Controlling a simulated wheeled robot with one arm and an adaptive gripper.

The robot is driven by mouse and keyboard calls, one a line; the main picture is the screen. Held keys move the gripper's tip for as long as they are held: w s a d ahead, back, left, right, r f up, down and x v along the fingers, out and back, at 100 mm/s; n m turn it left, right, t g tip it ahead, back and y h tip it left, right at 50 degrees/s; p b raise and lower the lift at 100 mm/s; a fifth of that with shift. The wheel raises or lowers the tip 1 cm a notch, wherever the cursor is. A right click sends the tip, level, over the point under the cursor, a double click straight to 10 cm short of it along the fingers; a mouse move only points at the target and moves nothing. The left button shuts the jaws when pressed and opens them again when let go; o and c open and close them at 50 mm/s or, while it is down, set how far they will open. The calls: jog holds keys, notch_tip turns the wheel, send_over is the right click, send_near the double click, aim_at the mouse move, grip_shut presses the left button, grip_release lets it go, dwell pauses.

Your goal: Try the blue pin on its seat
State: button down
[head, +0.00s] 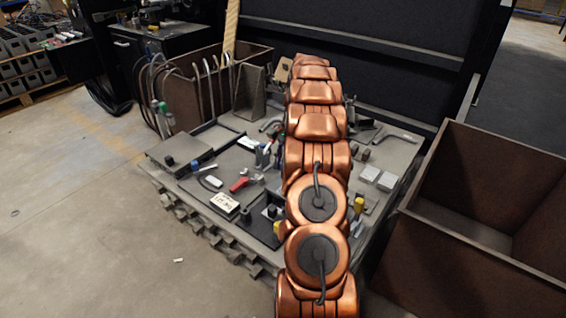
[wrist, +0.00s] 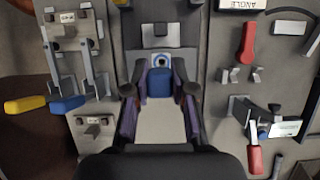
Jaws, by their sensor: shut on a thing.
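In the wrist view my gripper (wrist: 160,88) is shut on the blue pin (wrist: 159,83), which shows as a blue block between the two fingers. Just beyond the pin is a small plate with a dark-centred ring (wrist: 161,60); I cannot tell whether it is the seat. The pin's lower end is hidden, so I cannot tell whether it touches anything. In the head view my own copper arm covers the middle of the bench, and I cannot make out my gripper or the pin there.
The workbench (head: 170,184) is crowded with fixtures. Yellow (wrist: 26,104) and blue (wrist: 67,104) handled clamps stand left of my gripper; a red-handled clamp (wrist: 254,158) and a red tool (wrist: 246,42) are right. A brown bin (head: 480,215) stands right of the bench.

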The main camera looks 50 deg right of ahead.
jog(key=shift+f, duration=2.6)
jog(key=shift+p, duration=0.9)
jog(key=shift+f, duration=1.45)
dwell(0.8)
jog(key=c, duration=0.9)
grip_release()
jog(key=v, duration=1.2)
